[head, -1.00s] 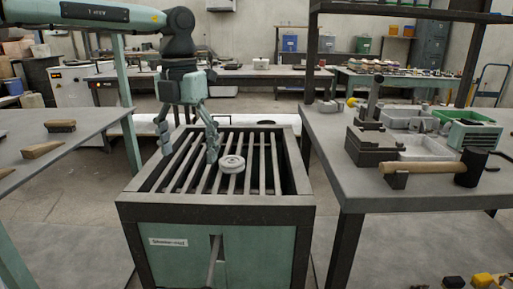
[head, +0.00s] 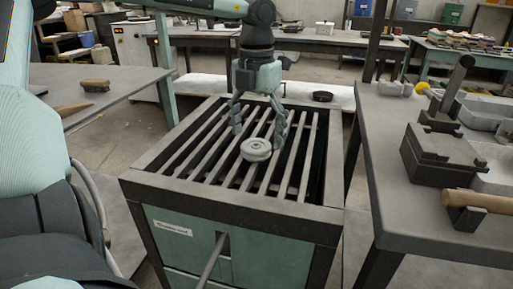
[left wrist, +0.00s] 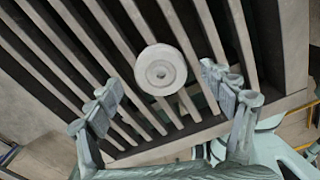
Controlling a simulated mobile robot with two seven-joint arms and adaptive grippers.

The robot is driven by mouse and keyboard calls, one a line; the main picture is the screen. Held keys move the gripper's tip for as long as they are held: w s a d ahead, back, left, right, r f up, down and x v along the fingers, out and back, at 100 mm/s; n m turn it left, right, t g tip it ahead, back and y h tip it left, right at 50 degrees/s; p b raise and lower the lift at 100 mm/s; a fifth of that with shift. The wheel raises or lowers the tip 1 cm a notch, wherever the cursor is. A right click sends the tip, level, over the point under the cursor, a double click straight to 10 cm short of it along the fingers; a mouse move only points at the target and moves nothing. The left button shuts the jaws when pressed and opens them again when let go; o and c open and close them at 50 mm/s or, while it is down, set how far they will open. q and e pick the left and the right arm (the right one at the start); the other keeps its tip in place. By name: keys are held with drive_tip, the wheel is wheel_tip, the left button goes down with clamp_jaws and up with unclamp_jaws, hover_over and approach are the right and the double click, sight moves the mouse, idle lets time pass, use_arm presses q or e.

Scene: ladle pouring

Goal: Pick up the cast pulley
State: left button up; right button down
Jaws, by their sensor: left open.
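The cast pulley (head: 256,150), a pale grey grooved disc with a centre hole, lies on the bars of the slatted grate (head: 185,181). It also shows in the left wrist view (left wrist: 160,70), face towards the camera. My left gripper (head: 260,130) is open and points down over the grate, just behind the pulley in the head view. In the left wrist view its two fingers (left wrist: 168,98) stand apart on either side, with the pulley beyond and between them, and a gap shows on both sides. My right gripper is not in view.
The grate tops a green cabinet (head: 265,262) with a dark raised rim and a rod sticking out in front. A right-hand bench (head: 395,203) holds dark blocks and a wooden-handled hammer (head: 480,200). A left bench (head: 130,85) carries a brush (head: 94,85).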

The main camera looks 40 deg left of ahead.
use_arm(q)
drive_tip(key=shift+f, duration=0.9)
drive_tip(key=shift+c, duration=0.3)
drive_tip(key=shift+w, duration=0.1)
drive_tip(key=c, duration=1.3)
drive_tip(key=shift+r, duration=0.1)
